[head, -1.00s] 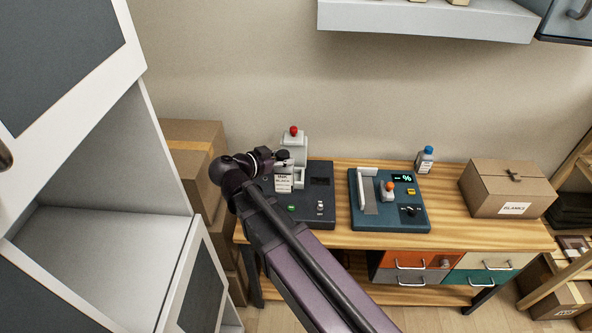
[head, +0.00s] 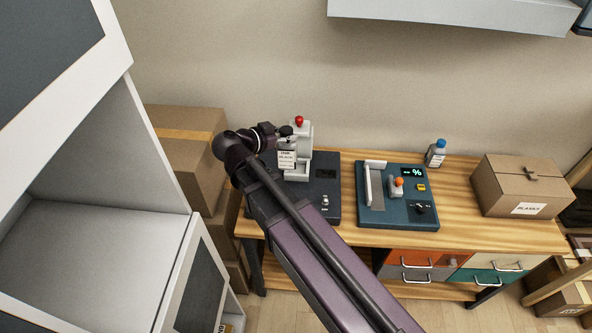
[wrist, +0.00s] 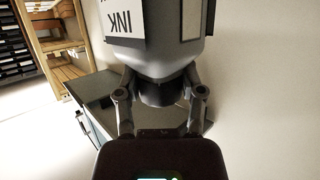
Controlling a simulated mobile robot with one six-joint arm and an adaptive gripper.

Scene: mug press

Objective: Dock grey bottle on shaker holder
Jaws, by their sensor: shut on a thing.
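The grey bottle, labelled "INK BLACK" (head: 287,159), is held in the air in front of the grey upright (head: 302,140) of a dark machine (head: 324,198) on the bench. In the wrist view the grey bottle (wrist: 165,32) fills the top, with its "INK" lettering upside down. My gripper (wrist: 162,95) is shut around the dark neck of the bottle. The upright has a red knob on top. This machine may be the shaker; its holder cannot be made out, and the bottle covers part of it. Contact between bottle and machine cannot be told.
A blue machine (head: 398,208) with a lever and orange knob stands to the right. A small bottle with a blue cap (head: 436,153) and a cardboard box (head: 522,187) are further right. Stacked boxes (head: 186,150) and a grey cabinet (head: 98,240) stand left. A shelf (head: 450,15) hangs above.

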